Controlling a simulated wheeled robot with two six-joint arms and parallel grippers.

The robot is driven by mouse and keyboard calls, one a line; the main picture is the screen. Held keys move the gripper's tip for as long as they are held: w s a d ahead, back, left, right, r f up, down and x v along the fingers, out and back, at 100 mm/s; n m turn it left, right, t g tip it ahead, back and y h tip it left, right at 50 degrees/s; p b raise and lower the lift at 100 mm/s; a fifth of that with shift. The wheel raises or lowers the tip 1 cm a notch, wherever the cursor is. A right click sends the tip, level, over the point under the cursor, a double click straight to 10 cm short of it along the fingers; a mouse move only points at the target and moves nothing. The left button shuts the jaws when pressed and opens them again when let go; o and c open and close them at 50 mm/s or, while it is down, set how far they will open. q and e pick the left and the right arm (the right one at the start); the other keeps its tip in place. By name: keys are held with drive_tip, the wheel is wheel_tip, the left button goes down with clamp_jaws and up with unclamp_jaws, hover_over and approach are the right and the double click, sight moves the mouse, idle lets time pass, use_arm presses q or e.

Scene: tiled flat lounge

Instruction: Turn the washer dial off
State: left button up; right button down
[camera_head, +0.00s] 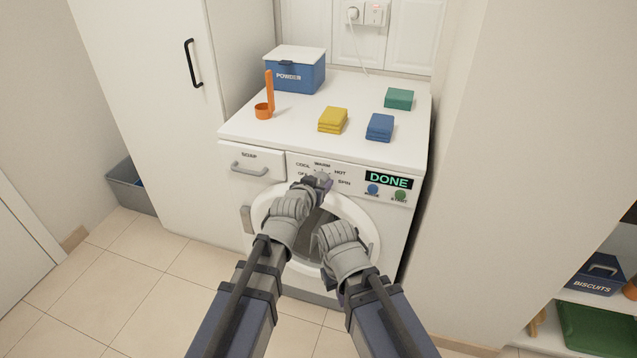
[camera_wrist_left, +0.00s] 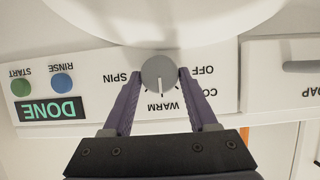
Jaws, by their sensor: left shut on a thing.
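The white washer (camera_head: 240,200) stands ahead with a round door below its control panel. Its grey dial (camera_wrist_left: 159,72) shows in the left wrist view, which sees the panel upside down. The dial's white pointer line faces the WARM label; the OFF label (camera_wrist_left: 203,70) is to the right there. My left gripper (camera_wrist_left: 162,74) is shut on the dial, one purple finger on each side. In the head view my left gripper (camera_head: 319,181) is at the panel and mostly covers the dial. My right wrist is in front of the door, its jaws hidden.
The display (camera_head: 388,180) reads DONE, above a blue button (camera_head: 372,190) and a green button (camera_head: 399,195). A soap drawer (camera_head: 250,164) is at the left. On top are a powder box (camera_head: 296,74), an orange scoop (camera_head: 265,110) and folded cloths (camera_head: 332,120).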

use_arm(q)
drive_tip(key=c, duration=0.6)
drive_tip(key=n+h, duration=0.1)
drive_tip(key=n, duration=0.1)
drive_tip(key=shift+a+f+n+g+h+b, duration=0.15)
drive_tip(key=shift+a+n+g+h+b, duration=0.15)
drive_tip(key=shift+h+b, duration=0.1)
drive_tip(key=shift+w+a+f+n+t+h+b, duration=0.1)
drive_tip(key=shift+f+n+t+h+b, duration=0.1)
drive_tip(key=shift+n+h+b, duration=1.1)
drive_tip(key=shift+s+a+f+n+t+h+b, duration=0.15)
drive_tip(key=shift+n+h+b, duration=0.5)
drive_tip(key=shift+n+b, duration=1.35)
drive_tip(key=shift+w+d+f+n+t+h+b, duration=0.2)
drive_tip(key=shift+n+h+b, duration=0.85)
drive_tip(key=shift+n, duration=1.05)
drive_tip(key=shift+a+r, duration=0.1)
drive_tip(key=shift+a, duration=0.05)
drive_tip(key=o, duration=1.4)
